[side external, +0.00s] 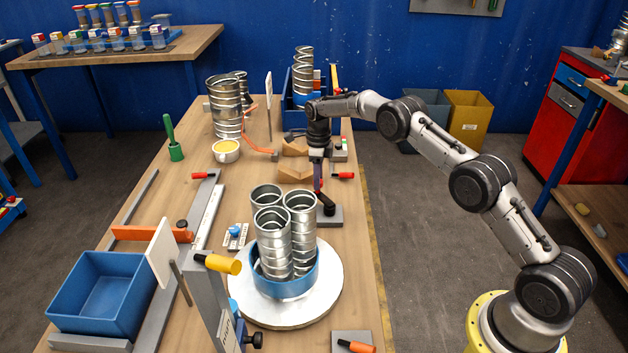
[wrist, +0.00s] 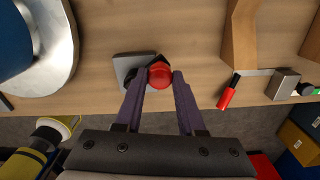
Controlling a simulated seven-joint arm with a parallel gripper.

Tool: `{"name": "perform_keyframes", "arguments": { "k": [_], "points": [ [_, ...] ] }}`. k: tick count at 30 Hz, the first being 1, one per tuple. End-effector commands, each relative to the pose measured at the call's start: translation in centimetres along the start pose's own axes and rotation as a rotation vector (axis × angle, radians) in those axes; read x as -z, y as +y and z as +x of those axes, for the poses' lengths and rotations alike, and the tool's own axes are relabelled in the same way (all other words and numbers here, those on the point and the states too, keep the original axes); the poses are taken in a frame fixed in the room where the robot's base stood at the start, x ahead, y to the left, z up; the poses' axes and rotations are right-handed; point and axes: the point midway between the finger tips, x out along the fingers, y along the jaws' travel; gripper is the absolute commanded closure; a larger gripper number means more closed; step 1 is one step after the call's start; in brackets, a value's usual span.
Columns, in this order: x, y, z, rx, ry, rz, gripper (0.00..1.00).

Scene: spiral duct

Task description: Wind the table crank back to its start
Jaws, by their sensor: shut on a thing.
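My gripper (side external: 319,188) points down at the right side of the bench, beyond the white round table. It is shut on a red ball knob (wrist: 159,75), which sits between the two purple fingertips in the wrist view. The knob belongs to a small black crank above a grey base plate (wrist: 125,66); the plate also shows in the side view (side external: 329,217). The fingers hide part of the crank arm. The white round table (side external: 327,300) carries a blue tub (side external: 285,288) with upright spiral duct pieces (side external: 272,245). Its edge shows at the left in the wrist view (wrist: 63,62).
A red-handled lever (side external: 343,175) and wooden blocks (side external: 294,172) lie just beyond my gripper. An orange-handled part (side external: 356,346) is at the near right edge. A yellow-handled fixture (side external: 218,264) stands left of the round table. A blue bin (side external: 100,290) is at the near left.

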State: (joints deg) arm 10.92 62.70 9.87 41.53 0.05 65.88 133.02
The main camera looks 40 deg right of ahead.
Motion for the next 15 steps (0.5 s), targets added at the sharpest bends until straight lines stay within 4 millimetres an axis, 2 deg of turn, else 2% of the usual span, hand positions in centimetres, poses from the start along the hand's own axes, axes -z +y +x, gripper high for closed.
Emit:
{"name": "perform_keyframes", "arguments": {
  "k": [3, 15],
  "points": [
    [0.6, -0.8, -0.3, 0.009, -0.005, 0.114, 1.00],
    [2.4, -1.8, -0.3, 0.008, -0.005, 0.452, 1.00]
  ]
}}
